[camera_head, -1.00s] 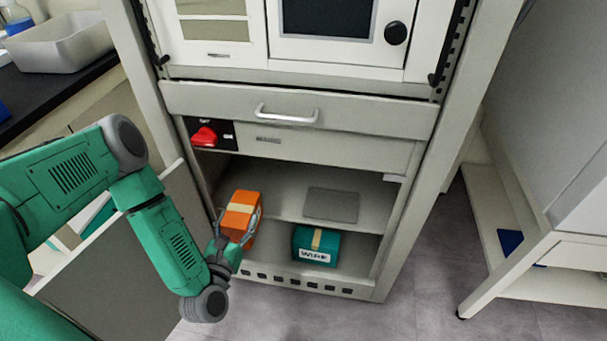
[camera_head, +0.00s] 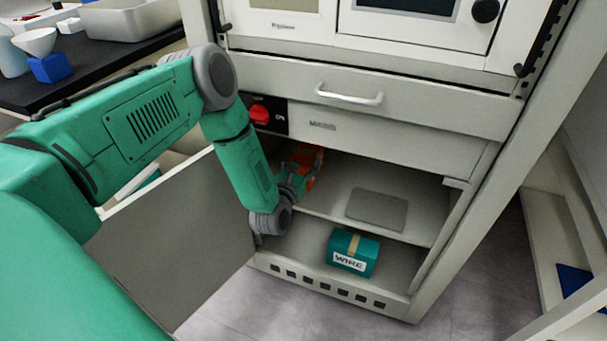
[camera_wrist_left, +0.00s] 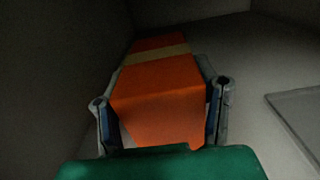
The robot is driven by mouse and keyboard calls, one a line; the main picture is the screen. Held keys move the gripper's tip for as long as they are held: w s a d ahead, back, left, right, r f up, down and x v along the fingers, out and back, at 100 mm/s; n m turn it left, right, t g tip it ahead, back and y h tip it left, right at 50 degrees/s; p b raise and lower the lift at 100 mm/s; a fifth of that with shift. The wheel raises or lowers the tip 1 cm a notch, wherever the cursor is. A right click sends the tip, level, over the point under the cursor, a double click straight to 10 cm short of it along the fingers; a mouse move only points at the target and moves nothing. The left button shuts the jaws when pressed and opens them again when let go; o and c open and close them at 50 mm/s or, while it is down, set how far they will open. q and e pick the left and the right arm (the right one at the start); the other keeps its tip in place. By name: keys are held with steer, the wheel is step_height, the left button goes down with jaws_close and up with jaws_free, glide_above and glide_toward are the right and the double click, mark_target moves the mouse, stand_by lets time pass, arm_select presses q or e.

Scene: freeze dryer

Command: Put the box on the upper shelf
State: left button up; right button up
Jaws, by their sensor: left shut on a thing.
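An orange box (camera_head: 313,161) shows partly past my left gripper (camera_head: 297,178), inside the cabinet at the left of the upper shelf (camera_head: 338,205). In the left wrist view the orange box (camera_wrist_left: 160,95) with a tan tape band lies between the two fingers of my left gripper (camera_wrist_left: 162,108), which is shut on it. The wrist view does not clearly show whether the box touches the shelf. A grey mat (camera_head: 377,210) lies on the shelf to the right; it also shows at the right edge of the wrist view (camera_wrist_left: 298,112). My right gripper is not in view.
A teal box (camera_head: 353,253) with a white label sits on the lower shelf (camera_head: 400,262). The cabinet door (camera_head: 185,240) stands open at left. A drawer (camera_head: 390,107) and a red switch (camera_head: 260,114) are above the opening.

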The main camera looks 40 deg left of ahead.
arm_select(q)
step_height(320, 180, down, 3)
steer(key=shift+d+f+b, duration=0.15)
steer(key=shift+f+b, duration=0.05)
steer(key=shift+b, duration=0.65)
steer(key=shift+r, duration=0.15)
steer(key=o, duration=1.3)
steer(key=shift+o, duration=0.2)
